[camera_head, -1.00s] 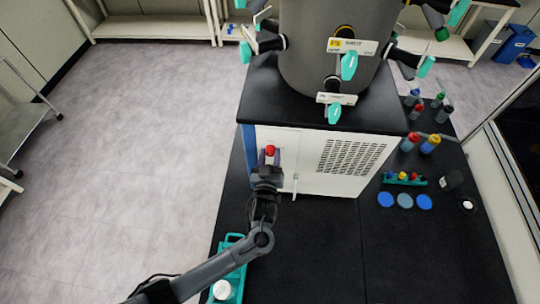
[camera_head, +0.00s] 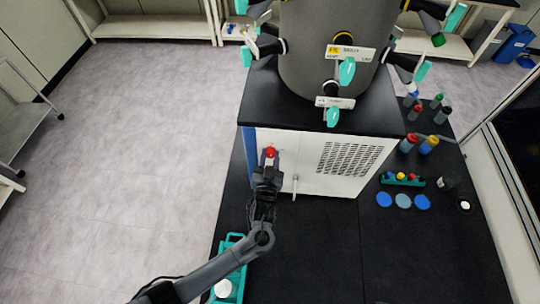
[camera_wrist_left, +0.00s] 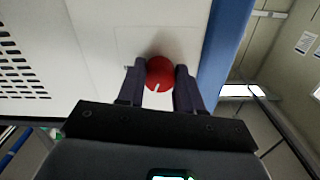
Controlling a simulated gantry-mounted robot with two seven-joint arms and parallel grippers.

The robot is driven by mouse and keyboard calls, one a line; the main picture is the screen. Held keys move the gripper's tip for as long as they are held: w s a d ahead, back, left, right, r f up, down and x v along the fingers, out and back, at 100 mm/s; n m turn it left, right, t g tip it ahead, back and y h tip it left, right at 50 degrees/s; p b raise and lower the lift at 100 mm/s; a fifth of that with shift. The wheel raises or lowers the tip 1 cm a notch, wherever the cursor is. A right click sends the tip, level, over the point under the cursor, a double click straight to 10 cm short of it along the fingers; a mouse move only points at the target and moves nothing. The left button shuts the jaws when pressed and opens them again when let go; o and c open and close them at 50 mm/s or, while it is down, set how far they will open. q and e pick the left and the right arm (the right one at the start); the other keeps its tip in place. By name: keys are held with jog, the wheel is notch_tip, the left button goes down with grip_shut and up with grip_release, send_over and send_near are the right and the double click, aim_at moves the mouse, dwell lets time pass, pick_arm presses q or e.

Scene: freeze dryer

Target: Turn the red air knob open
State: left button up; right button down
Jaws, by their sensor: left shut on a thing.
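The red air knob (camera_head: 270,152) is on the white front panel of the freeze dryer (camera_head: 310,180), near the panel's left edge. My left gripper (camera_head: 268,164) reaches it from the front. In the left wrist view the round red knob (camera_wrist_left: 160,74) sits between the two dark fingers (camera_wrist_left: 160,85), which are shut on its sides. A short white mark shows on the knob's lower part. My right gripper is not in view.
A teal carrier (camera_head: 236,262) with a white-capped bottle is beside my left arm. Bottles, a teal rack (camera_head: 402,180) and blue discs (camera_head: 403,201) lie at the right. The front middle of the black bench is clear.

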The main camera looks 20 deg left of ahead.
pick_arm(q)
jog(key=m+p, duration=0.1)
jog(key=m, duration=0.2)
jog(key=shift+r+m+p, duration=0.15)
jog(key=shift+m+p, duration=0.15)
jog(key=shift+p, duration=0.05)
jog(key=m+p, duration=0.2)
jog(key=m, duration=0.2)
jog(key=shift+m, duration=0.3)
jog(key=m+p, duration=0.1)
jog(key=m, duration=0.2)
jog(key=shift+a, duration=0.1)
jog(key=shift+m, duration=1.1)
jog(key=o, duration=1)
jog(key=shift+o, duration=0.2)
